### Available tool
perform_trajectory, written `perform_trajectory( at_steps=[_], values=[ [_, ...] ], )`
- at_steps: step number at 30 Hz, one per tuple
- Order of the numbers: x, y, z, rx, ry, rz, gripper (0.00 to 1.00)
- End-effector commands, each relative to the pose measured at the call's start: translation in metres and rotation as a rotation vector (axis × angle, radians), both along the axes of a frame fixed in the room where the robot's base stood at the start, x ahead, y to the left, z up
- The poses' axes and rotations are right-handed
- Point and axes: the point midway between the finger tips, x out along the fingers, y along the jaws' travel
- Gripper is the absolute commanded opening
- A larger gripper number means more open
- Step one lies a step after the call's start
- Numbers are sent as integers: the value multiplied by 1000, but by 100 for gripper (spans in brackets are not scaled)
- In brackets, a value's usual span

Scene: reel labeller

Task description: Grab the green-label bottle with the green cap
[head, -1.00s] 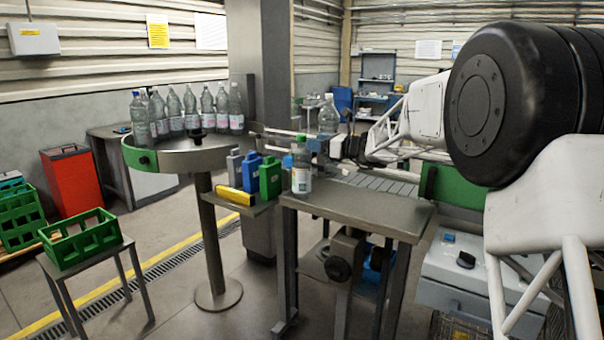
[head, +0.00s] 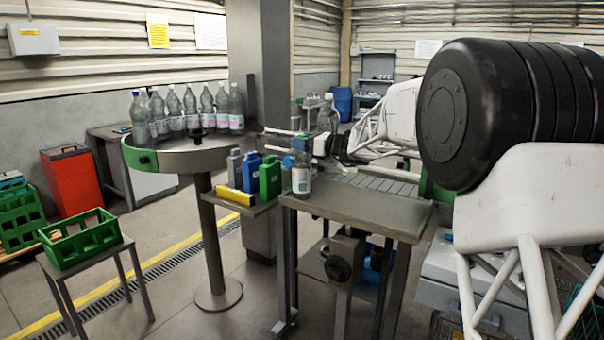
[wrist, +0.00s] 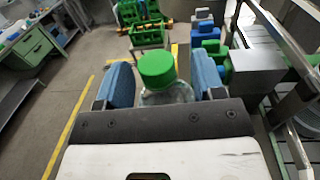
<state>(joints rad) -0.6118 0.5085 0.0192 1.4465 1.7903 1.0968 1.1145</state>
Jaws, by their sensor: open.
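A clear bottle (head: 301,181) stands upright on the near end of the grey worktable. Its label looks pale in the head view, and I cannot make out green on it. Its green cap (wrist: 157,69) shows clearly in the wrist view but is hidden behind my gripper in the head view. My gripper (wrist: 160,80) is open, with one blue pad on each side of the cap and a visible gap to both. The lower bottle is hidden in the wrist view by the gripper body.
Blue, green and grey jugs (head: 269,177) and a yellow block (head: 235,196) sit on a shelf left of the worktable (head: 345,209). Several clear bottles (head: 191,108) stand on the round table (head: 180,158). Another bottle (head: 328,115) stands behind, by the conveyor.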

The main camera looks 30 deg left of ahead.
Motion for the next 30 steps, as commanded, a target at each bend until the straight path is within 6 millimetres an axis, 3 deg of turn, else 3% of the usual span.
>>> perform_trajectory(
  at_steps=[20,30],
  values=[
    [-1,5,1,1,0,0,62],
    [-1,5,1,1,0,0,10]
  ],
)
